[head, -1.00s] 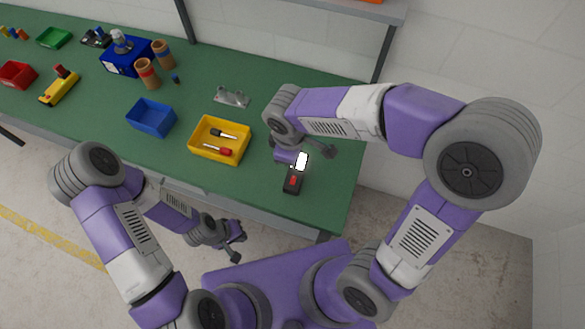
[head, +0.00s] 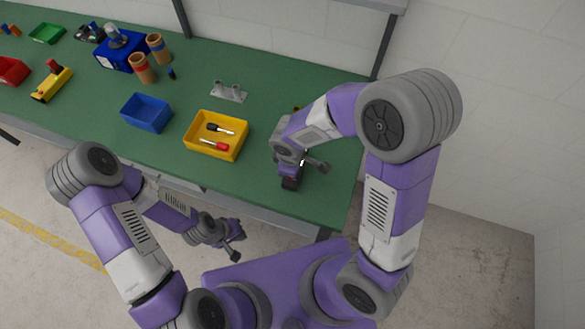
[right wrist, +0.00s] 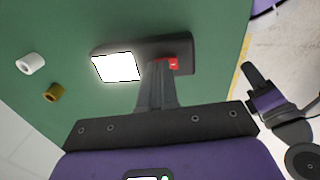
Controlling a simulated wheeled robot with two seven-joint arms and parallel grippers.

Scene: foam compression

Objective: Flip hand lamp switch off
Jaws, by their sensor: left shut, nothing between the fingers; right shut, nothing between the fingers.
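The hand lamp (head: 290,184) lies on the green table near its front right edge, mostly hidden under my right gripper in the head view. In the right wrist view the dark lamp body (right wrist: 125,46) shows a glowing white panel (right wrist: 116,67) and a red switch (right wrist: 174,63). My right gripper (right wrist: 160,66) is shut and empty, its fingertips over the lamp between panel and switch, partly covering the switch. I cannot tell whether they touch it. My left gripper (head: 237,247) is shut and empty, low in front of the table, away from the lamp.
A yellow bin (head: 240,133) with two screwdrivers stands left of the lamp, and a blue bin (head: 147,112) farther left. A grey metal bracket (head: 229,91) lies behind. A white cylinder (right wrist: 31,63) and a brass one (right wrist: 54,92) stand beyond the lamp.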

